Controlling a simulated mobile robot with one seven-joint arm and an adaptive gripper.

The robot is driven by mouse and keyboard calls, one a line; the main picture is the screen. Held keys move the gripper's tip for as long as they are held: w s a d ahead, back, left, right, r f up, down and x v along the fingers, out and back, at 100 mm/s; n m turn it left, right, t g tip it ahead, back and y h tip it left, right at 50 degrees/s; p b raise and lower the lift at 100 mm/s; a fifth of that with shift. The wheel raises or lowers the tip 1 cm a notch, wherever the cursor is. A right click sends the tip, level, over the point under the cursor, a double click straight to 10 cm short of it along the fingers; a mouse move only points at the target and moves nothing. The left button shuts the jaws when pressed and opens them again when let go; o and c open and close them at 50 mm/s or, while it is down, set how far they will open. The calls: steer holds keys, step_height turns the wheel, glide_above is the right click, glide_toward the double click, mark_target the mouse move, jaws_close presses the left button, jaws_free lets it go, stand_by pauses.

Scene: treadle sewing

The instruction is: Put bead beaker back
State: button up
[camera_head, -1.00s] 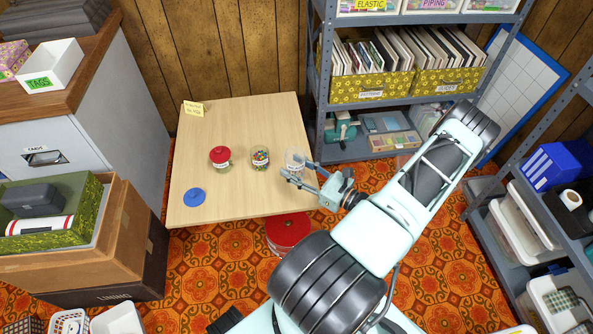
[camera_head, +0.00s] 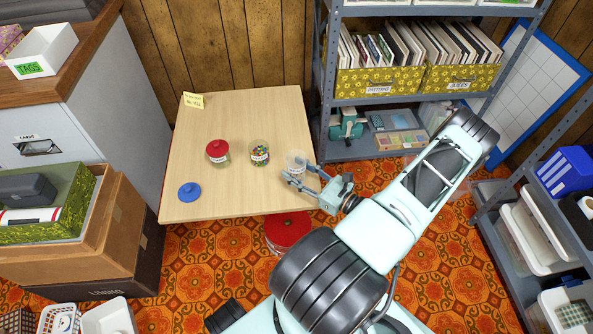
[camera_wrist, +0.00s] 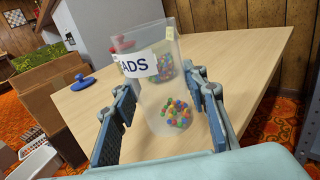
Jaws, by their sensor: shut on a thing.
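A clear beaker (camera_wrist: 150,95) with a white label ending in "ADS" and a small heap of coloured beads at its bottom stands between my gripper's fingers in the wrist view. My gripper (camera_head: 304,175) is shut on it. In the head view the beaker (camera_head: 296,160) shows faintly at the table's right edge. I cannot tell whether its base touches the table. A labelled open jar of coloured beads (camera_head: 259,153) stands just left of it. A jar with a red lid (camera_head: 217,151) stands further left. A round blue lid (camera_head: 189,191) lies near the table's front left.
The wooden table (camera_head: 245,195) is bare at its front and back. A small yellow note (camera_head: 193,100) stands at its back left corner. A grey shelf unit (camera_head: 335,95) rises behind right. A large red-lidded container (camera_head: 286,229) is on the floor under the front edge.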

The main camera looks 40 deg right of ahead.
mark_target(304, 175)
steer(key=shift+f, duration=0.25)
steer(key=o, duration=1.2)
steer(key=shift+r, duration=0.1)
steer(key=shift+r, duration=0.1)
steer(key=shift+s+r, duration=0.1)
steer(key=shift+s, duration=0.2)
steer(key=p+v, duration=0.1)
steer(key=v, duration=0.6)
steer(key=shift+p, duration=0.3)
